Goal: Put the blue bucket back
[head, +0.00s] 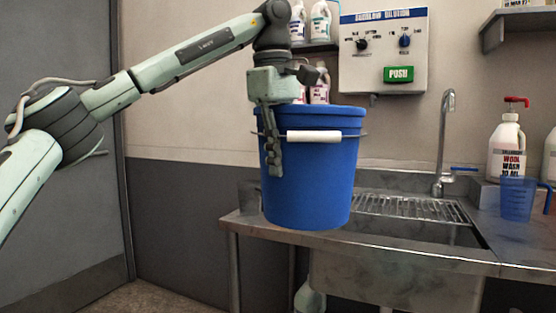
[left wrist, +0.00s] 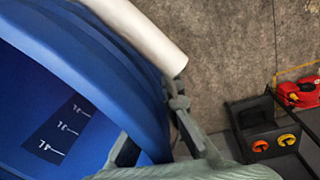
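The blue bucket (head: 312,185) is upright, with a white handle grip (head: 314,137) on its near side. My left gripper (head: 276,142) is at the left side of its rim, with one finger down the outside. In the left wrist view the bucket (left wrist: 75,75) fills the left, with litre marks inside. There the fingers of my left gripper (left wrist: 158,140) straddle the bucket wall, one inside and one outside, and look shut on it. The bucket overlaps the sink counter's left end, and floor shows beside it; it appears held up. My right gripper is in neither view.
The steel sink counter (head: 400,252) has a drain grate (head: 405,207) and a tap (head: 446,140). A wool wash bottle (head: 506,147) and a blue jug (head: 516,198) stand at right. A dispenser panel (head: 384,50) hangs above. A dark bin unit (left wrist: 268,130) shows low in the left wrist view.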

